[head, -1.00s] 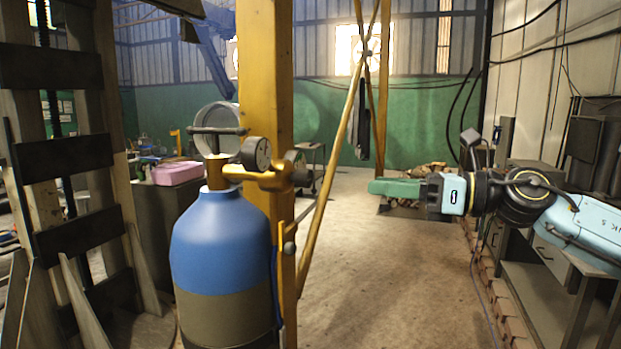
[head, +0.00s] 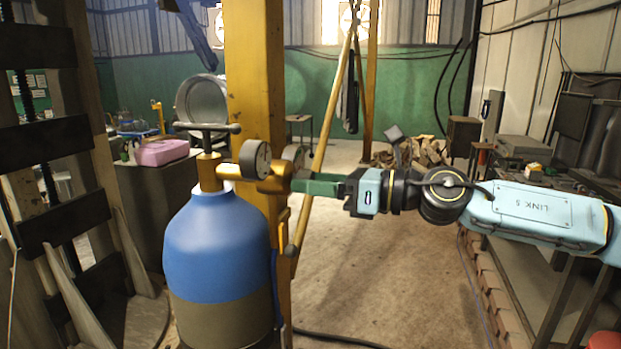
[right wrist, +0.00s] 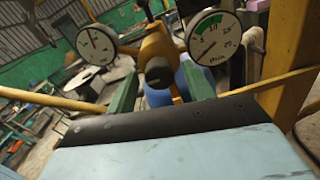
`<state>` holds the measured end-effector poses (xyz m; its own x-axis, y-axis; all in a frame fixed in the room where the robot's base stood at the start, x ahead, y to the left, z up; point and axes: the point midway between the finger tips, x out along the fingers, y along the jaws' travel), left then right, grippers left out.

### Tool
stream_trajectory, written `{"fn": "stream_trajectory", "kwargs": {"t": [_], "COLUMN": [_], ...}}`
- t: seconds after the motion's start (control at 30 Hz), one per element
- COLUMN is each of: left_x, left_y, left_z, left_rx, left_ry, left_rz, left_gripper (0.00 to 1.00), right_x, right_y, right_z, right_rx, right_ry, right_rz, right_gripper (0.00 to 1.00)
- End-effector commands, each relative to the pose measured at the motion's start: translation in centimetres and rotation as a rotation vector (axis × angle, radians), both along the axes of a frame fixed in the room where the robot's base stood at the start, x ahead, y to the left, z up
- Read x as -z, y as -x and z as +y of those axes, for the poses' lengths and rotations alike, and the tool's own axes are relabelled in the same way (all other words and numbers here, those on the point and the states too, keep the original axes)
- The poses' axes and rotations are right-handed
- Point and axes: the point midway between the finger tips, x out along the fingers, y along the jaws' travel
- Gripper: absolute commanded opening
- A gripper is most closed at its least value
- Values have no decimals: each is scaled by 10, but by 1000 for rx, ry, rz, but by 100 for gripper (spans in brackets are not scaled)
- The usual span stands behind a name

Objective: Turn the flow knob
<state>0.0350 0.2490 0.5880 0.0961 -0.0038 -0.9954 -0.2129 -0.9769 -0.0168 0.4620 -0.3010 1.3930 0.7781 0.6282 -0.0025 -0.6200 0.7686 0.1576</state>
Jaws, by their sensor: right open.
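A blue gas cylinder (head: 217,245) with a grey-brown lower part stands upright, with a brass regulator (head: 262,182) at its top. In the right wrist view the dark, round flow knob (right wrist: 158,74) faces the camera on the brass body (right wrist: 158,46). A flow gauge (right wrist: 214,38) is at its right and another gauge (right wrist: 96,45) at its left. My right gripper (head: 297,185) reaches in from the right, its green fingers close to the regulator's right end. In the right wrist view the fingers (right wrist: 160,80) are apart, one each side of the knob; contact is not clear. My left gripper is not in view.
A yellow post (head: 256,80) stands right behind the cylinder, with a slanted yellow brace (head: 332,115) at its right. A dark rack (head: 50,150) is on the left. A workbench (head: 540,170) lines the right. The floor (head: 370,270) between is open.

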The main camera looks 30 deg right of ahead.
Motion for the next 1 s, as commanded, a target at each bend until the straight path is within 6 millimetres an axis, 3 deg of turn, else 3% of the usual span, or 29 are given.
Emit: {"fn": "stream_trajectory", "kwargs": {"t": [0.1, 0.43, 1.0], "left_x": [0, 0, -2], "left_y": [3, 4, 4], "left_z": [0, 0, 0], "left_rx": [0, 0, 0], "left_ry": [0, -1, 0], "left_rz": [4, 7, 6], "left_gripper": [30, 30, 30], "right_x": [-1, -1, -2], "right_y": [0, 0, 0], "right_z": [0, 0, 0], "right_rx": [-1, -1, -1], "right_ry": [-1, -1, -152], "right_rz": [-3, -2, 128], "right_gripper": [50, 8, 8]}}
